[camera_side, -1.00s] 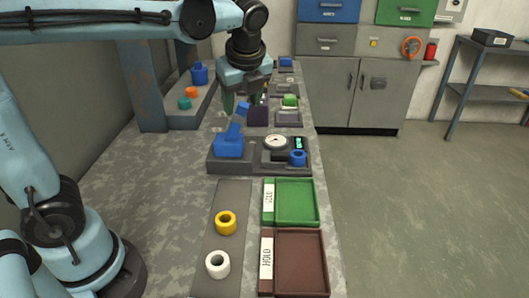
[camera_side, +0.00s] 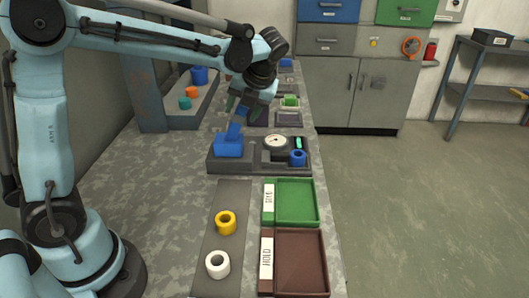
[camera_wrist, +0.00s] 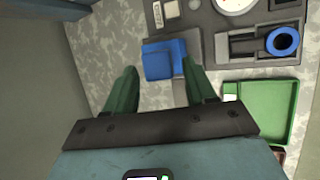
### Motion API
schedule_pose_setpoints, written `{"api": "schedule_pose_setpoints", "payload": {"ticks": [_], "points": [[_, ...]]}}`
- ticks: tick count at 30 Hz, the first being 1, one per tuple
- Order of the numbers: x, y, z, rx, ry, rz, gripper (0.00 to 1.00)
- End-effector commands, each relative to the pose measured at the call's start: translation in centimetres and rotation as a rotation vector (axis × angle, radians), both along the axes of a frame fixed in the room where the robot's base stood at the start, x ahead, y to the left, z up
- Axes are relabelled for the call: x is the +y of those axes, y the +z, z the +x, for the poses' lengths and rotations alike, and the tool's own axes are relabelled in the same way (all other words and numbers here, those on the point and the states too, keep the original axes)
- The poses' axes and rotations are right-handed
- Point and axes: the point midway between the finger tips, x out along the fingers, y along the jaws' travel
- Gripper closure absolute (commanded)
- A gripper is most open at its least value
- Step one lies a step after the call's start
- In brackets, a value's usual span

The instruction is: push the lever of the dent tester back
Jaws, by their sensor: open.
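The dent tester (camera_side: 258,168) is a dark grey base on the bench, with a round white dial (camera_side: 275,142), a small green display and a blue block (camera_side: 229,148) at its left. I cannot tell whether a finger touches the lever.
A blue ring (camera_side: 298,158) sits at the tester's right. In front are a green tray (camera_side: 297,203), a brown tray (camera_side: 300,262), and a grey strip (camera_side: 236,192) with a yellow ring (camera_side: 226,222) and a white ring (camera_side: 217,264). A grey post (camera_side: 146,92) stands at the left.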

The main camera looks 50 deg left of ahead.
Motion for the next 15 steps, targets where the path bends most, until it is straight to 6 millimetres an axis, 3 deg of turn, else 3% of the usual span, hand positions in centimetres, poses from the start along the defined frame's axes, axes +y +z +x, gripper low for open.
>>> {"api": "schedule_pose_setpoints", "payload": {"ticks": [6, 15], "points": [[1.6, -2.7, 0.1, 0.000, 0.001, -0.001, 0.45], [2.2, -3.6, 0.1, -0.001, 0.001, -0.001, 0.45]]}}
